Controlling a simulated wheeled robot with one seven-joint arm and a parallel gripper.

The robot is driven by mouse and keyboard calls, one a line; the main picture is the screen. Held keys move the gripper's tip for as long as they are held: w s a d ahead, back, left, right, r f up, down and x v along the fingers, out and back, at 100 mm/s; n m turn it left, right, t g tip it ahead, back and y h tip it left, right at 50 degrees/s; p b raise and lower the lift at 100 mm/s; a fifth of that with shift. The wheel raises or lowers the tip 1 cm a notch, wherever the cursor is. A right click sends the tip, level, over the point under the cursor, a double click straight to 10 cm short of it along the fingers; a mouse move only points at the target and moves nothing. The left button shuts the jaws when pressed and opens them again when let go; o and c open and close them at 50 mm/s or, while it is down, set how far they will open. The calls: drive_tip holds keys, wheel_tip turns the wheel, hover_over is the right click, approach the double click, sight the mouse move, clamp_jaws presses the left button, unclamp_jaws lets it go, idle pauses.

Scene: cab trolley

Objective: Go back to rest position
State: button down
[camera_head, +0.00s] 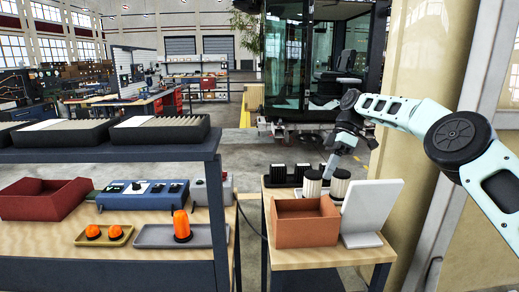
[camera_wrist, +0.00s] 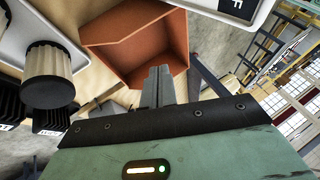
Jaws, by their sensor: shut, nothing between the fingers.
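My gripper (camera_wrist: 158,85) is shut and empty in the wrist view. Its fingers point toward an orange-brown open box (camera_wrist: 105,35), which looks empty inside. In the head view my arm reaches in from the right, and its end is above the small wooden table, behind the same box (camera_head: 305,222). The fingertips are hard to make out there, close to the ribbed knobs. Whether the fingers touch anything is not clear.
At left, a dark shelf bench holds a red bin (camera_head: 45,200), a blue control box (camera_head: 143,196) and a grey tray (camera_head: 155,236) with an orange beacon (camera_head: 181,225).

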drive_tip(key=s+a+r+m+t+h, duration=0.1)
drive_tip(key=s+a+r+m+h, duration=0.2)
drive_tip(key=s+a, duration=1.4)
drive_tip(key=s+d+f+m+t, duration=0.1)
drive_tip(key=s+d+f+m, duration=0.1)
drive_tip(key=s, duration=0.7)
drive_tip(key=s+d+f+m+t+h, duration=0.1)
drive_tip(key=s+d+f+m, duration=0.1)
drive_tip(key=s+d, duration=0.3)
drive_tip(key=s+d+f+m+t, duration=0.1)
drive_tip(key=s+d, duration=0.3)
drive_tip(key=s, duration=0.9)
drive_tip(key=shift+s+f+m+t, duration=0.3)
drive_tip(key=shift+s+f+m, duration=0.15)
drive_tip(key=shift+m, duration=0.25)
drive_tip(key=shift+d, duration=0.1)
